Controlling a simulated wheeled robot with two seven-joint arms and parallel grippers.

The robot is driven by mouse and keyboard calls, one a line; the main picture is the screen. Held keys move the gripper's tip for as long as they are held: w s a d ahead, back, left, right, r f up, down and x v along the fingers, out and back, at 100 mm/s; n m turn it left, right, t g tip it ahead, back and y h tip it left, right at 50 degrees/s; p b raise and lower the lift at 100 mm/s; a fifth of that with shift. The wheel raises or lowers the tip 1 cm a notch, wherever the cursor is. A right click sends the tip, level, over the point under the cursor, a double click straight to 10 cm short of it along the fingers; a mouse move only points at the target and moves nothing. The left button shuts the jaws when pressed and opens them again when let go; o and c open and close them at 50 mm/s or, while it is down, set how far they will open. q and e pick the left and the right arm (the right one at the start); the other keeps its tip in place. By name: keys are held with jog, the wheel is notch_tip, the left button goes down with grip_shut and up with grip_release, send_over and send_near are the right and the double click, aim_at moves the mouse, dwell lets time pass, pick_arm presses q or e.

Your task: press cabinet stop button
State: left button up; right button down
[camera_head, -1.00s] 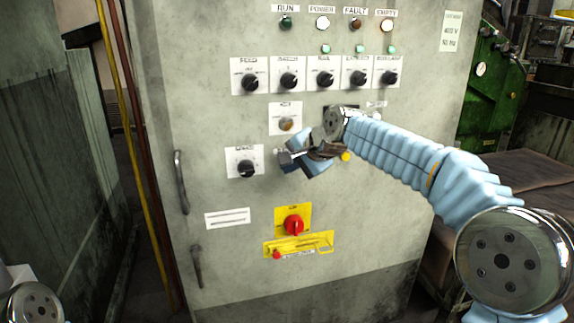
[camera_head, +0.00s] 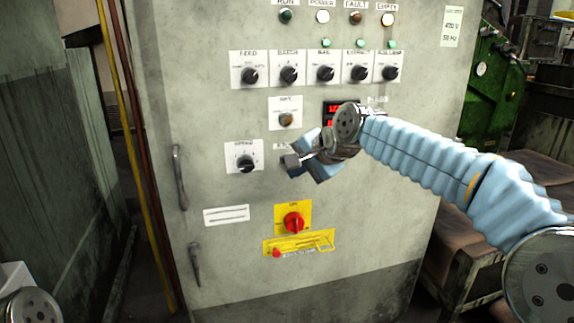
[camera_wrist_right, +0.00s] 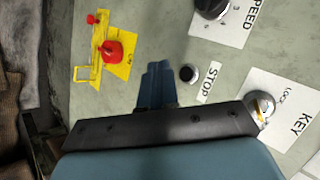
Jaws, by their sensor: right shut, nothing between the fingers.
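The grey cabinet (camera_head: 225,130) stands in front of me. In the right wrist view, a small black round button (camera_wrist_right: 188,73) sits beside a white label reading STOP (camera_wrist_right: 209,82). My right gripper (camera_wrist_right: 157,75) is shut and empty; in that view its tips appear just left of the button, with a gap between in the picture. Whether the tips touch the panel I cannot tell. In the head view my right gripper (camera_head: 300,168) is in front of the panel, right of the SPEED knob (camera_head: 245,163), and mostly covers the stop button's area. My left gripper is out of view.
A red rotary switch (camera_head: 293,222) on a yellow plate sits below the gripper. A KEY switch (camera_wrist_right: 262,103) is close to the gripper in the wrist view. A row of black knobs (camera_head: 325,73) is above. A door handle (camera_head: 179,178) projects at left.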

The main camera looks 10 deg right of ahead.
jog(key=shift+s, duration=0.95)
jog(key=s+a+f+n+g, duration=0.1)
jog(key=a+f+n+g, duration=0.1)
jog(key=f, duration=1.6)
jog(key=s+a+f+n+g, duration=0.1)
jog(key=a+f+n+g, duration=0.15)
jog(key=f, duration=1.55)
jog(key=s+a+f+n+g, duration=0.2)
jog(key=s+f+n+g, duration=0.1)
jog(key=s+f, duration=1.8)
jog(key=s+n, duration=0.1)
jog(key=s, duration=0.2)
jog(key=shift+s+f+g, duration=0.35)
jog(key=shift+s+f, duration=0.05)
jog(key=shift+a+n, duration=0.1)
jog(key=shift+n, duration=0.15)
